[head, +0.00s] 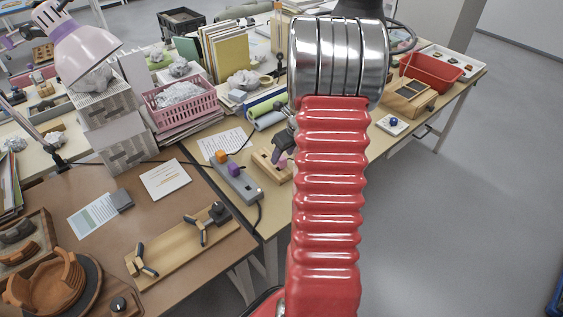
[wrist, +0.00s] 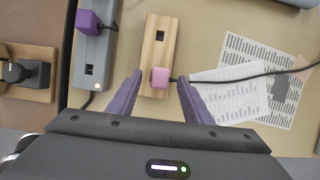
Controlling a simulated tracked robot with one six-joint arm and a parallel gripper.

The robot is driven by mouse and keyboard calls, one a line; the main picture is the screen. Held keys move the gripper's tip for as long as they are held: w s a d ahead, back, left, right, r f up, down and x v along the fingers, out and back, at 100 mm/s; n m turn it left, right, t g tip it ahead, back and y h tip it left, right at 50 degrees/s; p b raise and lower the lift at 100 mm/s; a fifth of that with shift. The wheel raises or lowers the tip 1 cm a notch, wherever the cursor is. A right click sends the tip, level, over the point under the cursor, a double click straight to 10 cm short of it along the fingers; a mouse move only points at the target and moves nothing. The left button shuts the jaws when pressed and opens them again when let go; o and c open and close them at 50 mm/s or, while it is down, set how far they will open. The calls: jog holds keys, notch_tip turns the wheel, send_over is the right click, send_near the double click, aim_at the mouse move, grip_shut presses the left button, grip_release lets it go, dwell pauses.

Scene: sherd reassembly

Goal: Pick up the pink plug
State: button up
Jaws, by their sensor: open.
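The pink plug (wrist: 160,77) sits at the near end of a light wooden block (wrist: 157,50) in the wrist view. A square dark hole is open further along that block. A black cable runs off to the right beside the plug. My gripper (wrist: 159,80) is open, with one purple finger on each side of the plug and a gap to both. In the head view, my gripper (head: 283,147) is over the wooden block (head: 262,161), and my red arm hides part of that area.
A grey socket strip (wrist: 92,62) with a purple plug (wrist: 88,22) lies close left of the block. Printed sheets (wrist: 232,92) lie to the right. In the head view, an orange plug (head: 220,156) also stands on the strip.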

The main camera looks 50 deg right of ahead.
aim_at(281, 158)
jog(key=shift+x, duration=1.65)
jog(key=shift+c, duration=0.4)
grip_shut()
jog(key=shift+r, duration=0.1)
notch_tip(281, 158, up, 10)
jog(key=shift+f, duration=0.1)
